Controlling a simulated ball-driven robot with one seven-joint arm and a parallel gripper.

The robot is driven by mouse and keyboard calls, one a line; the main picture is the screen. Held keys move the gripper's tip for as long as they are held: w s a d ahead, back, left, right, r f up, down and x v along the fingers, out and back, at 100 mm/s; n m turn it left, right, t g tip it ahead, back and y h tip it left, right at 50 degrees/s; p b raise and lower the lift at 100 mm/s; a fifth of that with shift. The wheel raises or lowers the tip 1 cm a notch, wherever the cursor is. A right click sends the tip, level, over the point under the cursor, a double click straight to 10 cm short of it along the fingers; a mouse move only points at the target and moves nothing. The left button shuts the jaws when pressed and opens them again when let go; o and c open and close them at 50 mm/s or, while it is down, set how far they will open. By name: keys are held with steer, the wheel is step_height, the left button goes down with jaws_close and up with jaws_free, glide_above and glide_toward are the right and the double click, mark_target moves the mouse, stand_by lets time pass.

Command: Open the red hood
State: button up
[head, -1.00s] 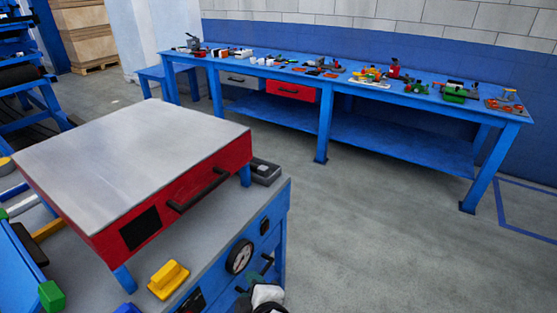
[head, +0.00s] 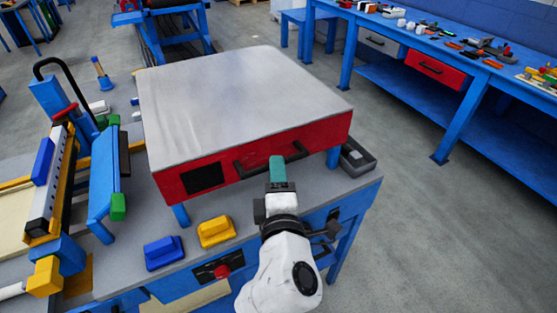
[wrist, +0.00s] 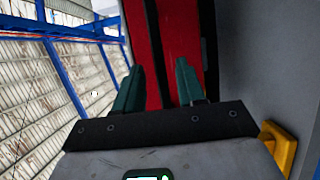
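The red hood (head: 262,151) is a wide box with a pale grey top and red front, standing above the bench on blue legs. It looks closed. A dark bar handle (head: 250,168) runs along its front. My gripper (head: 278,170) is in front of the handle's right part, overlapping it in the head view. In the wrist view my gripper's teal fingers (wrist: 158,82) are apart, with a dark bar (wrist: 153,45), seemingly the handle, between them against the red front. I cannot tell whether the fingers touch it.
A yellow block (head: 215,231) and a blue block (head: 163,252) sit on the bench before the hood. A grey tray (head: 358,158) is at its right. Blue fixtures (head: 104,175) crowd the left. A long blue workbench (head: 455,118) stands behind at right, across open floor.

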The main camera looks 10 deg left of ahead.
steer(key=shift+x, duration=1.7)
steer(key=shift+c, duration=0.4)
jaws_close()
